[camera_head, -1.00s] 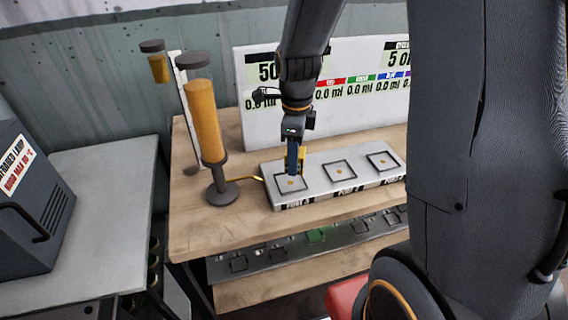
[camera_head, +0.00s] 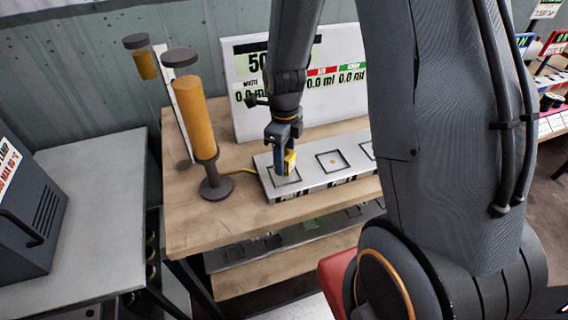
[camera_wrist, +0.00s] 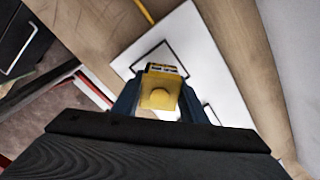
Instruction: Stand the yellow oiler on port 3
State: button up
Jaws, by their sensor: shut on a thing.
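The yellow oiler (camera_head: 291,160) is between the fingers of my gripper (camera_head: 285,165), above the leftmost square port in view on the pale port block (camera_head: 311,186). In the wrist view the oiler (camera_wrist: 160,88) sits between the two blue fingers of my gripper (camera_wrist: 158,100), which are shut on it. A black square outline shows behind it on the white block (camera_wrist: 196,50). I cannot tell whether the oiler touches the block. Another square port (camera_head: 333,162) lies to the right. Ports further right are partly hidden by my arm, and the port numbers are too small to read.
A tall amber cylinder on a dark stand (camera_head: 203,130) rises left of the block, with a yellow cable (camera_head: 240,171) running between them. A white display panel (camera_head: 245,110) stands behind. A grey box (camera_head: 30,215) is on the left table (camera_head: 95,185).

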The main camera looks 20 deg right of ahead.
jog(key=shift+f, duration=1.2)
jog(key=shift+f, duration=0.1)
jog(key=o, duration=0.8)
jog(key=shift+o, duration=0.2)
